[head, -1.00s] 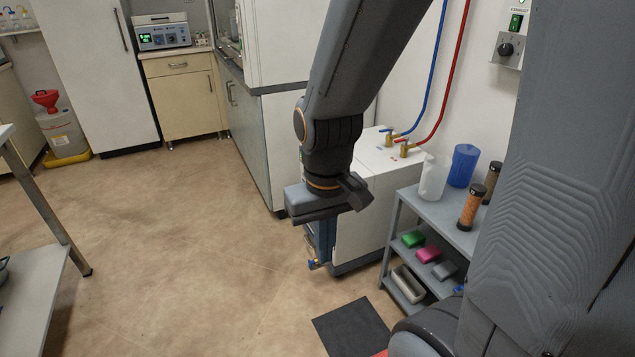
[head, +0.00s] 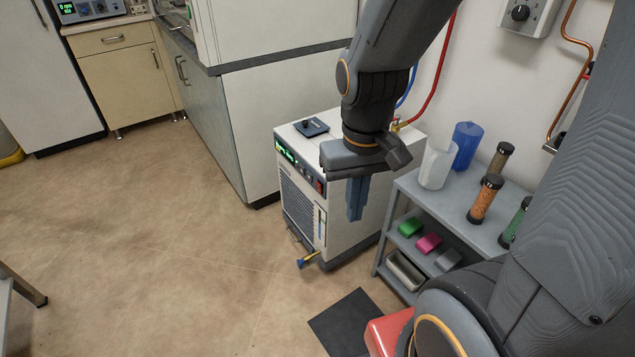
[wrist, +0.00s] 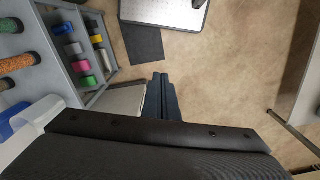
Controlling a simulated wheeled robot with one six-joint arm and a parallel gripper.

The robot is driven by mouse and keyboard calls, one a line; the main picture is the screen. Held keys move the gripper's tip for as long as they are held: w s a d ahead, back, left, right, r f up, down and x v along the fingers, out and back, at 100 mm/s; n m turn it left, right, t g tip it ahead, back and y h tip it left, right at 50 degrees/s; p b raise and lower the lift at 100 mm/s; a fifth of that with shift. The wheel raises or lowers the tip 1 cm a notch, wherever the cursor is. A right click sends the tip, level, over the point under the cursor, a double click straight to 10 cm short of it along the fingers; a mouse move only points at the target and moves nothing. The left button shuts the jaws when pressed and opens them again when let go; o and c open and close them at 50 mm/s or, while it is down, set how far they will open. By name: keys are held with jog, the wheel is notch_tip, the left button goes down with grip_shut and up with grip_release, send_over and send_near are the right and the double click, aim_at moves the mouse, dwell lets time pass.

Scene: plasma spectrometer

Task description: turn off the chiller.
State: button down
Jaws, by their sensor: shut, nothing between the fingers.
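The chiller (head: 300,213) is a white floor-standing box with a dark grille, right of centre in the head view. Its front panel has a green-lit display (head: 286,152) and a red switch (head: 318,185) near the right end. A dark cap (head: 311,127) sits on its top. My gripper (head: 355,215) points down in front of the chiller's right side in the picture and covers part of it. Its blue fingers are together and empty. In the wrist view the fingers (wrist: 160,85) are also together, beside a pale surface that is probably the chiller.
A grey shelf cart (head: 455,222) with jugs, cylinders and coloured boxes stands right of the chiller. A dark mat (head: 350,318) lies on the floor in front. A white cabinet (head: 270,110) stands behind left.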

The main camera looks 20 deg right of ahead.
jog(key=w+a+f+n+t+b, duration=0.15)
jog(key=w+a+f, duration=0.3)
jog(key=w, duration=0.55)
jog(key=w+a+f+t, duration=0.3)
jog(key=w+a+f, duration=0.15)
jog(key=w, duration=0.65)
jog(key=w+d+f+t+h+b, duration=0.1)
jog(key=w+d+f+t+h, duration=0.1)
jog(key=w+f, duration=0.5)
jog(key=shift+w+d+f+n+h+b, duration=0.2)
jog(key=shift+d+f+n+h+b, duration=0.2)
jog(key=shift+f+h, duration=0.9)
jog(key=shift+f, duration=0.25)
